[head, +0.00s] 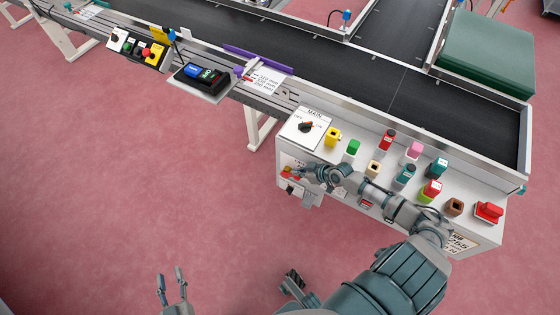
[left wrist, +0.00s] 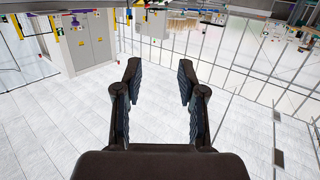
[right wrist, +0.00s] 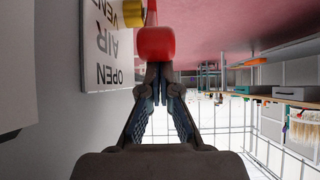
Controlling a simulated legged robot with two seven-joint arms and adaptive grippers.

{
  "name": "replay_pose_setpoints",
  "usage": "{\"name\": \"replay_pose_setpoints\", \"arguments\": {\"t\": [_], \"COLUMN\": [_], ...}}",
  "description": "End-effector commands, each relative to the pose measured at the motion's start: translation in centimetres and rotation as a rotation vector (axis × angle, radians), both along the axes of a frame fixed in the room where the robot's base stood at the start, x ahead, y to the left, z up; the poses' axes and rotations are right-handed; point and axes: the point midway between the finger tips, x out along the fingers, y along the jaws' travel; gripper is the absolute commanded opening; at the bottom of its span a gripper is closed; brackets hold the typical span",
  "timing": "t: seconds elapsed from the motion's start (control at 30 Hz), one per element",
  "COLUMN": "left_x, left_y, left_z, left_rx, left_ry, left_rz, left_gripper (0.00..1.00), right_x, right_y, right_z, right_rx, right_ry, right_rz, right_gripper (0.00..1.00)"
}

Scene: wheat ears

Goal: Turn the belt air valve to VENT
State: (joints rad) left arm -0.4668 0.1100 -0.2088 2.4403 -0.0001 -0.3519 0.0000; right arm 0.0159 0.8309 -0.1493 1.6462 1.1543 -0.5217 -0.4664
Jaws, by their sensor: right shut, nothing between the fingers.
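The belt air valve has a red handle (right wrist: 155,42) on a yellow body (right wrist: 132,12) beside a white plate (right wrist: 106,55) lettered OPEN, AIR and VENT, upside down in the right wrist view. In the head view the valve (head: 287,172) is small, on the front of the white control cabinet at its left end. My right gripper (right wrist: 161,88) is shut and empty, its tips right at the end of the red handle; I cannot tell whether they touch. It also shows in the head view (head: 301,172). My left gripper (head: 171,276) is open and empty, low over the floor.
The cabinet top carries a MAIN switch (head: 306,126), several coloured buttons and blocks, and a red switch (head: 489,211) at the right. The dark conveyor belt (head: 400,100) runs behind. The pink floor (head: 120,170) is clear.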

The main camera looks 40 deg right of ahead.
Motion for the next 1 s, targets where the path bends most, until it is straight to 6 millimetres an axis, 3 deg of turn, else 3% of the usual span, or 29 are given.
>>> {"name": "replay_pose_setpoints", "arguments": {"t": [0.4,0.93,1.0], "left_x": [0.29,0.26,-0.06], "left_y": [-0.14,-0.2,-0.03], "left_z": [0.96,0.98,0.24], "left_rx": [-0.016,-0.014,-0.001], "left_ry": [-0.061,-0.053,-0.005], "left_rz": [0.0,-0.002,-0.002], "left_gripper": [0.4,0.4,0.4], "right_x": [-1.01,-0.96,-0.88], "right_y": [-0.37,-0.35,-0.3], "right_z": [-0.76,-0.52,-0.17], "right_rx": [-0.001,-0.001,-0.001], "right_ry": [0.001,-0.001,-0.001], "right_rz": [0.001,0.0,0.0], "right_gripper": [0.0,0.0,0.0]}}
